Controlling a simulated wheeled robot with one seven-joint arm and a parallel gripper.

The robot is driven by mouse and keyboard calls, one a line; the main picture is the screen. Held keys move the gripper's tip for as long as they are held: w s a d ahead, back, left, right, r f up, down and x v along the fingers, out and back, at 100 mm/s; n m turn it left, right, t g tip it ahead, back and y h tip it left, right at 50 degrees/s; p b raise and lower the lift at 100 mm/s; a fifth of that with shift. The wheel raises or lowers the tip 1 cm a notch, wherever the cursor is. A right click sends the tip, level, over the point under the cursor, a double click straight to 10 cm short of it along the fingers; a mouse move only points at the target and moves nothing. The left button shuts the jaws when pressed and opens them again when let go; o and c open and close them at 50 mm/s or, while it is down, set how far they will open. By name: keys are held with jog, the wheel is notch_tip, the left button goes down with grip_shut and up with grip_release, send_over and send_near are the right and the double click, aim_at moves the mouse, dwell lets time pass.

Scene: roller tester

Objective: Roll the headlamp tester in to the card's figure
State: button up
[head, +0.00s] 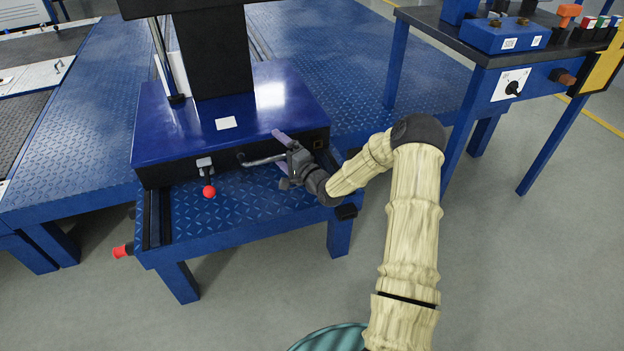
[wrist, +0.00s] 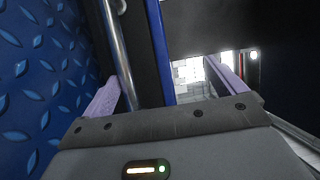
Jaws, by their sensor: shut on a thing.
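The headlamp tester has a glossy blue base (head: 160,125) and a dark upright column (head: 215,55); it stands on a blue tread-plate bench. A bent grey metal handle (head: 262,160) sticks out from the front of the base. My gripper (head: 281,158) is at the handle's right end and shut on it, with its purple fingers around it. In the wrist view, a shiny metal bar (wrist: 117,55) runs between the fingers (wrist: 165,88). A red-knobbed lever (head: 208,190) hangs at the base's front. A small white card (head: 226,123) lies on the base; its writing is too small to read.
The bench (head: 250,215) has a dark rail slot at its left and a red cap (head: 122,250) at its front-left. A control table (head: 470,50) with a blue box and knobs stands at the right. The grey floor (head: 500,260) in front is clear.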

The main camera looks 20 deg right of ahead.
jog(key=shift+s+d+r, duration=0.2)
jog(key=shift+s+d, duration=0.05)
jog(key=shift+s, duration=0.3)
jog(key=shift+s+d+r, duration=0.15)
jog(key=shift+s+d, duration=0.1)
jog(key=shift+s, duration=0.25)
jog(key=shift+c, duration=0.9)
jog(key=shift+s+d, duration=0.2)
jog(key=shift+s, duration=0.35)
jog(key=c, duration=0.7)
jog(key=f+p+v, duration=0.1)
jog(key=v, duration=0.9)
jog(key=shift+f+p, duration=0.35)
jog(key=shift+f, duration=0.05)
jog(key=shift+a, duration=0.1)
jog(key=shift+c, duration=0.5)
